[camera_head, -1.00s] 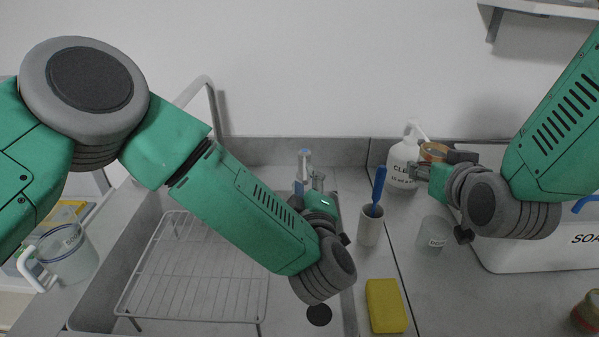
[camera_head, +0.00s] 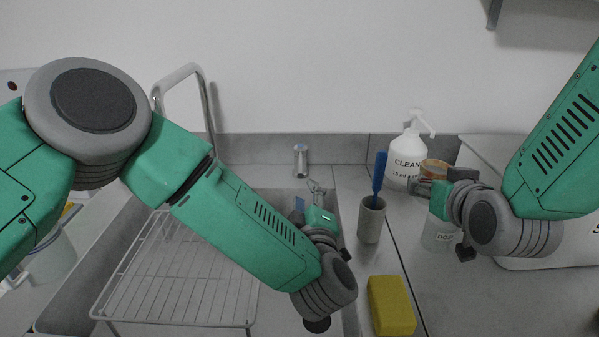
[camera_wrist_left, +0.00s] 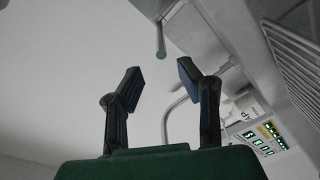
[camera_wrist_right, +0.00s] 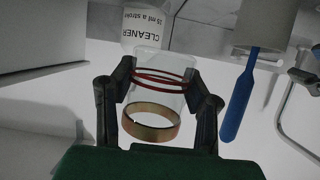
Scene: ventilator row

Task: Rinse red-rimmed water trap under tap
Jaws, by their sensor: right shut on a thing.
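The red-rimmed water trap, a clear cup with red rings and a brass-coloured band, shows between the fingers of my right gripper (camera_wrist_right: 160,95) in the right wrist view. My right gripper is shut on the trap (camera_wrist_right: 158,78). In the head view the trap's orange band (camera_head: 434,167) is in front of the cleaner bottle.
A cleaner pump bottle (camera_head: 406,155), a grey holder (camera_head: 371,222) with a blue brush (camera_head: 380,172), a labelled clear cup (camera_head: 437,238) and a yellow sponge (camera_head: 391,305) stand right of the sink. A wire rack (camera_head: 180,270) fills its left. A white bin (camera_head: 550,262) is at right.

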